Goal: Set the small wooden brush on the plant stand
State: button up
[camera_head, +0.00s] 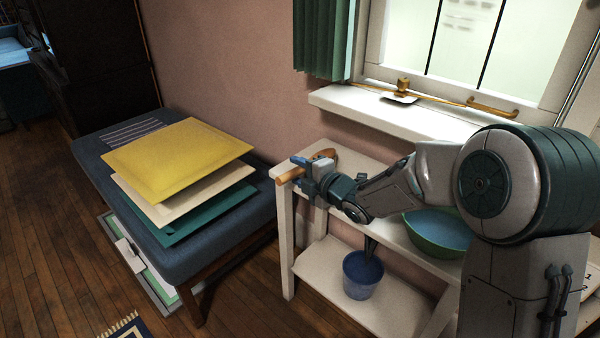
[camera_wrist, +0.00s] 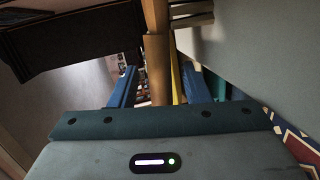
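In the head view the white two-tier stand (camera_head: 346,278), which looks like the plant stand, is below the window. My gripper (camera_head: 297,174) is at the left end of its top. An orange-brown wooden piece, apparently the brush (camera_head: 286,177), is at the fingers and reaches the stand's left edge. In the wrist view the wooden brush (camera_wrist: 157,62) runs upright in the picture between my two blue fingers (camera_wrist: 158,82). Gaps show on both sides of it, so the fingers look open around it. Its contact with the stand top is hidden.
A blue pot (camera_head: 362,277) stands on the lower shelf. A green bowl (camera_head: 437,233) is on the stand, partly behind my arm. A dark bench (camera_head: 240,216) to the left bears stacked yellow, cream and teal panels (camera_head: 180,155). A window sill (camera_head: 375,112) juts out above.

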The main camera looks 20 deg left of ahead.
jog(key=shift+r, duration=0.25)
jog(key=p+v, duration=0.1)
jog(key=v, duration=0.6)
jog(key=shift+s+d+p, duration=0.2)
jog(key=shift+p, duration=0.2)
jog(key=shift+f, duration=0.15)
